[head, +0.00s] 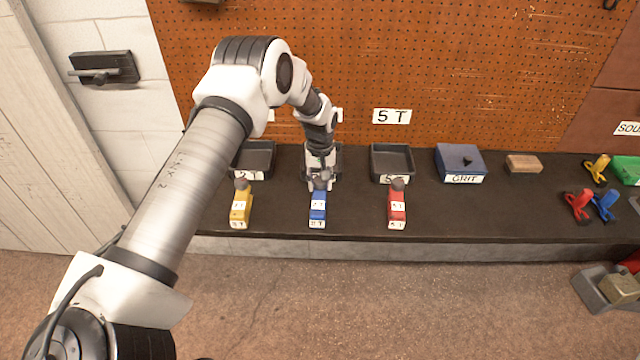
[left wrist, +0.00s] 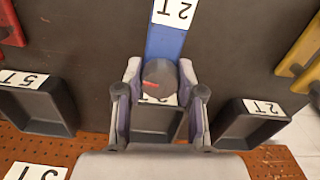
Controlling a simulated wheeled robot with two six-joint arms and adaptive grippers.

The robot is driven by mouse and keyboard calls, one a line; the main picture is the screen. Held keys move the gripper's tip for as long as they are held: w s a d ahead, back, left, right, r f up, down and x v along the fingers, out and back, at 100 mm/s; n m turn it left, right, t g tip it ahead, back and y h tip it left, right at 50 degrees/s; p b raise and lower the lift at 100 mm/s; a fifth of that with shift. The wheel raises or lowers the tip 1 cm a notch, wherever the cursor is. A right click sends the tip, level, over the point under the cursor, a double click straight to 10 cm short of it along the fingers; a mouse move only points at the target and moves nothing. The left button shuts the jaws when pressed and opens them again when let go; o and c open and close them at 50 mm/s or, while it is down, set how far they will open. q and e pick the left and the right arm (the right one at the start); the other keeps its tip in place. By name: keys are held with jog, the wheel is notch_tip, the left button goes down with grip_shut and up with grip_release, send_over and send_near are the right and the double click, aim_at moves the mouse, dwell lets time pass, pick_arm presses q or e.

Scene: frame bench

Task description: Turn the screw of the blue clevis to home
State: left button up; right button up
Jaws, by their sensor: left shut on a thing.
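The blue clevis (head: 317,209) stands on the dark bench between a yellow one and a red one, with white labels on it. In the left wrist view the blue clevis (left wrist: 165,42) runs up from the gripper, with a "2 T" label. Its screw has a round dark grey head (left wrist: 160,74) with a short red mark on its left part. My left gripper (head: 320,180) is above the back end of the blue clevis. In the left wrist view its fingers (left wrist: 159,84) stand on both sides of the screw head, shut on it. My right gripper is not in view.
The yellow clevis (head: 240,210) and red clevis (head: 396,210) stand at either side. Black trays (head: 391,163) line the pegboard (head: 450,80) behind. A blue GRIT box (head: 460,160), a wooden block (head: 523,164) and coloured clamps (head: 578,204) lie to the right. The bench front is clear.

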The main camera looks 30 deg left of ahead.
pick_arm(q)
jog(key=m, duration=0.2)
jog(key=m+b, duration=0.1)
jog(key=m, duration=0.1)
jog(key=shift+s+f+m, duration=0.1)
jog(key=shift+f+m, duration=0.1)
jog(key=shift+m, duration=0.1)
jog(key=m+b, duration=0.1)
jog(key=m, duration=0.2)
jog(key=shift+m, duration=0.4)
jog(key=m+b, duration=0.1)
jog(key=m, duration=0.3)
jog(key=shift+m+b, duration=0.5)
jog(key=shift+m, duration=1.7)
jog(key=o, duration=1.1)
jog(key=shift+o, duration=0.2)
jog(key=shift+r, duration=0.15)
